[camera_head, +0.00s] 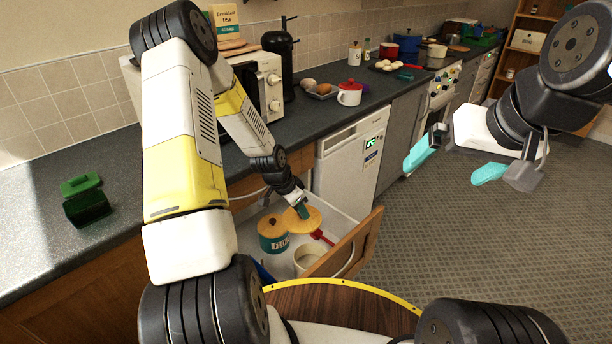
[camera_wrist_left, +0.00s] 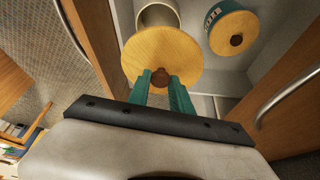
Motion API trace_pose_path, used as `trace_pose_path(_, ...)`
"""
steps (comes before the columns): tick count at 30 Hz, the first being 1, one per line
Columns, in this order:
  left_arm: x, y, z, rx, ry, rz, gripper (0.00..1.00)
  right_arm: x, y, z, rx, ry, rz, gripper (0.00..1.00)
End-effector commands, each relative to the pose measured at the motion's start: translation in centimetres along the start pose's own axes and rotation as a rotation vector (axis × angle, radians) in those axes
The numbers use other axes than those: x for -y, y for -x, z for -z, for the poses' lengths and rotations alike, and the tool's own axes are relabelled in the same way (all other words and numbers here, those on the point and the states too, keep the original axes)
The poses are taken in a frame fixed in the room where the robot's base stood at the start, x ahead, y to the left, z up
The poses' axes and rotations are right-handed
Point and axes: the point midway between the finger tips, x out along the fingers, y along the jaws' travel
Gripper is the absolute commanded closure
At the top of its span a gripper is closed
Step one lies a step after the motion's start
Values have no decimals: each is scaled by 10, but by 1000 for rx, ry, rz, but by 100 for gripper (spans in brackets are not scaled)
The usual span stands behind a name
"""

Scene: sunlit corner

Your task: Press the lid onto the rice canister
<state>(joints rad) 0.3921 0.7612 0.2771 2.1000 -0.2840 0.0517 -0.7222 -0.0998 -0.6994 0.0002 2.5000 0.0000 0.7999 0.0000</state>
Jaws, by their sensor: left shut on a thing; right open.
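My left gripper (camera_head: 302,211) is shut on a round wooden lid (camera_head: 309,223), gripping its brown knob from above. In the left wrist view the lid (camera_wrist_left: 150,52) hangs between the teal fingers (camera_wrist_left: 165,88). A cream, open-topped canister (camera_head: 308,261) stands in the open drawer, nearer the drawer front than the lid. In the wrist view the lid partly covers this canister (camera_wrist_left: 158,14); they look apart in the head view. I cannot read any label on it. My right gripper (camera_head: 443,172) is open and empty, out over the floor at the right.
A teal canister (camera_head: 272,242) with its own wooden lid stands in the drawer (camera_head: 362,245), beside the held lid. A red object (camera_head: 322,237) and a blue one (camera_head: 263,271) are also in the drawer. The counter edge rises behind it; a green holder (camera_head: 86,203) is left.

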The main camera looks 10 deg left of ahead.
Motion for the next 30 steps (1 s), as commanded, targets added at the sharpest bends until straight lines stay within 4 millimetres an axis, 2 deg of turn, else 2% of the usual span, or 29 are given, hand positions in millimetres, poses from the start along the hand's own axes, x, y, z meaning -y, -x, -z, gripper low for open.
trace_pose_path(1, -2, -16, -4, -1, -61, -32, 100, 0, 0, 0, 0, 0, 0, 0)
trace_pose_path(6, -8, -57, -10, -1, -284, -121, 100, 0, 0, 0, 0, 0, 0, 0)
trace_pose_path(12, -14, -92, -17, 0, -471, -196, 100, 0, 0, 0, 0, 0, 0, 0)
trace_pose_path(18, -17, -106, -21, 2, -552, -227, 100, 0, 0, 0, 0, 0, 0, 0)
trace_pose_path(23, -17, -114, -24, 2, -559, -230, 100, 0, 0, 0, 0, 0, 0, 0)
trace_pose_path(30, -18, -134, -33, 3, -557, -230, 100, 0, 0, 0, 0, 0, 0, 0)
